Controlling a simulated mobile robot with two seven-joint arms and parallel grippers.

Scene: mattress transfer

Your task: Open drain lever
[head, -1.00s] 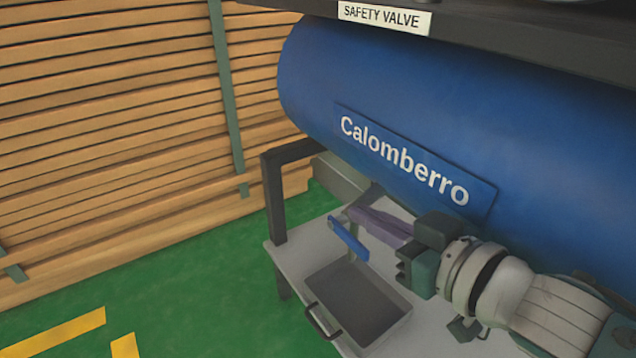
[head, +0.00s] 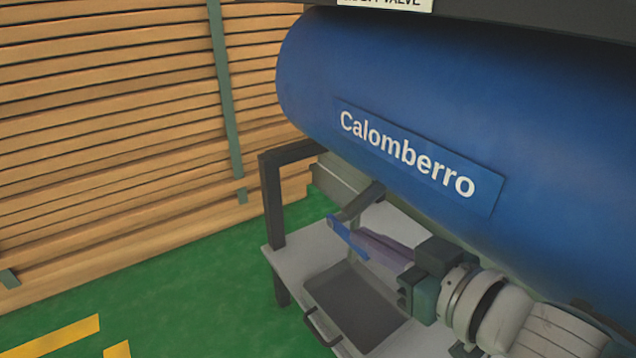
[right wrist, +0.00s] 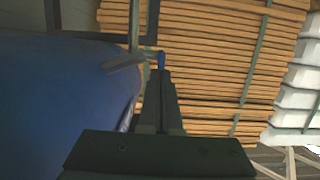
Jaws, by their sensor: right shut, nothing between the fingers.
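The drain lever (head: 346,236) is a blue handle on a short grey pipe (head: 361,201) under the blue tank (head: 400,120). In the head view it slants down to the right above the tray. My right gripper (head: 360,240) is shut and empty, its purple-grey fingers reaching in from the right. Its fingertips overlap the lever in the picture and look close to it or touching; I cannot tell which. In the right wrist view, the lever's blue end (right wrist: 161,60) shows just beyond the shut fingertips (right wrist: 165,75). My left gripper is not in view.
A grey drip tray (head: 355,305) with a handle sits on the grey metal table (head: 282,258) below the lever. A dark frame post (head: 272,200) stands to the left. Stacked planks (head: 110,130) fill the background.

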